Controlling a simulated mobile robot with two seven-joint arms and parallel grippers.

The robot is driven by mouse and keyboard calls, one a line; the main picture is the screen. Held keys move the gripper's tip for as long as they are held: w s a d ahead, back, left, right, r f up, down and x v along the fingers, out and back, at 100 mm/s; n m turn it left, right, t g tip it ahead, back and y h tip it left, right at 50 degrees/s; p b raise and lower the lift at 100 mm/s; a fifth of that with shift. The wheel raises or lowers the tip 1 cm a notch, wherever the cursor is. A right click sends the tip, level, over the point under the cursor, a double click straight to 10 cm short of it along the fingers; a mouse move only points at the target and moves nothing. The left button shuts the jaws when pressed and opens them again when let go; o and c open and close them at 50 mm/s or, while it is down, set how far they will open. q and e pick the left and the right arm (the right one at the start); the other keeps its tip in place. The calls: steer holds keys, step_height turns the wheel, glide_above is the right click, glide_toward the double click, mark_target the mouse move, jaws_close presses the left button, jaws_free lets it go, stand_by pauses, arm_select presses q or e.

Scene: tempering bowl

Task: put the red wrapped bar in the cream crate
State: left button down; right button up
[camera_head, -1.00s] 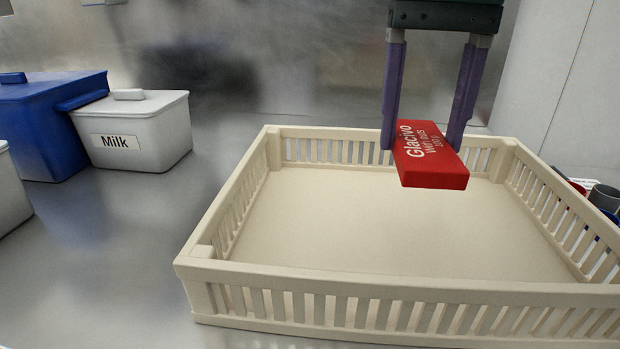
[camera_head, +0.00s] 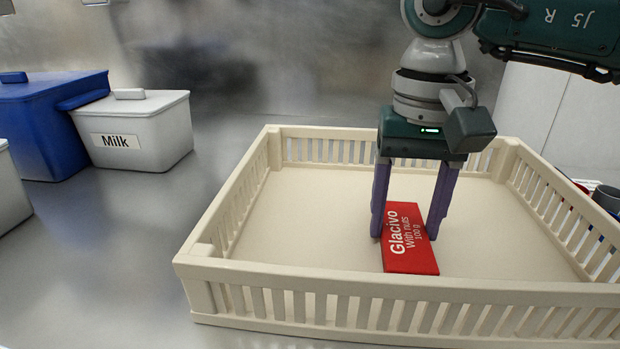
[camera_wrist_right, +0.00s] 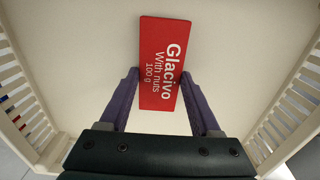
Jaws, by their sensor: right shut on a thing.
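The red wrapped bar (camera_head: 408,240), printed "Glacivo With nuts 100 g", is inside the cream crate (camera_head: 400,290), low over its floor or on it; I cannot tell whether it touches. My right gripper (camera_head: 406,230) points down into the crate with its purple fingers on either side of the bar, shut on it. In the right wrist view the bar (camera_wrist_right: 162,65) lies flat between the fingers (camera_wrist_right: 163,95), its printed face up, with the crate floor (camera_wrist_right: 90,50) around it. My left gripper is not in view.
A white box labelled "Milk" (camera_head: 140,130) and a blue lidded box (camera_head: 45,125) stand on the metal counter to the left. Grey and coloured cups (camera_head: 604,198) stand beyond the crate's right wall. The crate floor around the bar is bare.

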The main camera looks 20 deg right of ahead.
mark_target(404, 227)
steer(key=shift+f, duration=0.2)
steer(key=o, duration=1.4)
steer(key=shift+r, duration=0.1)
step_height(404, 227, up, 12)
steer(key=shift+r, duration=0.2)
